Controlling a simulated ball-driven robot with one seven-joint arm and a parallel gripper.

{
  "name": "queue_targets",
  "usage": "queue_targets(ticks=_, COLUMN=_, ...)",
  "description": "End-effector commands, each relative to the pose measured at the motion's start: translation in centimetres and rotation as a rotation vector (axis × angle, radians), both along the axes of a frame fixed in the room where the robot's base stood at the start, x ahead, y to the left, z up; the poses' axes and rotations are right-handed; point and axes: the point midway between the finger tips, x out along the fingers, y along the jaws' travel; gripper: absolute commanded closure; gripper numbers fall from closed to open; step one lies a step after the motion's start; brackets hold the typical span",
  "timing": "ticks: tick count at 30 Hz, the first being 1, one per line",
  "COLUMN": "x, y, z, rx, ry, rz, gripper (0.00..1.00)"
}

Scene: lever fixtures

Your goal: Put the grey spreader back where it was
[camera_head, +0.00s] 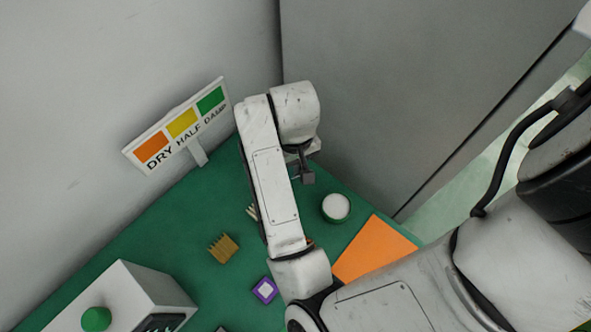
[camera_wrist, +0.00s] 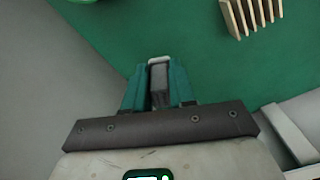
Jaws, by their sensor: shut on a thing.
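My gripper (camera_wrist: 158,88) is shut on a grey piece (camera_wrist: 160,82) that I take to be the grey spreader. In the wrist view its narrow dark grey body sits between the two teal fingers, with a pale rim at its far end; the rest of it is hidden. In the head view my gripper (camera_head: 303,165) is near the back corner of the green table, mostly hidden by my own arm. A small grey part shows below it, left of and behind the white-topped round pot (camera_head: 336,207). I cannot tell its height above the table.
A brown comb (camera_head: 223,248), a purple-edged square (camera_head: 265,290) and an orange sheet (camera_head: 372,250) lie on the green table (camera_head: 185,235). A pale toothed piece (camera_wrist: 252,12) lies at the wrist view's upper right. A DRY/HALF/DAMP sign (camera_head: 180,124) and a white box (camera_head: 130,290) stand left.

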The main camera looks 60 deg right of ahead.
Motion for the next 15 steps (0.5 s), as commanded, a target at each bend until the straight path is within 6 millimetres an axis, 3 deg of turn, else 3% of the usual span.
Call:
queue_targets(ticks=4, x=-0.1, y=0.0, z=-2.0, rx=0.002, ry=0.002, rz=0.0, gripper=1.0)
queue_targets(ticks=15, x=-0.1, y=0.0, z=-2.6, rx=0.001, ry=-0.001, rz=-0.002, gripper=1.0)
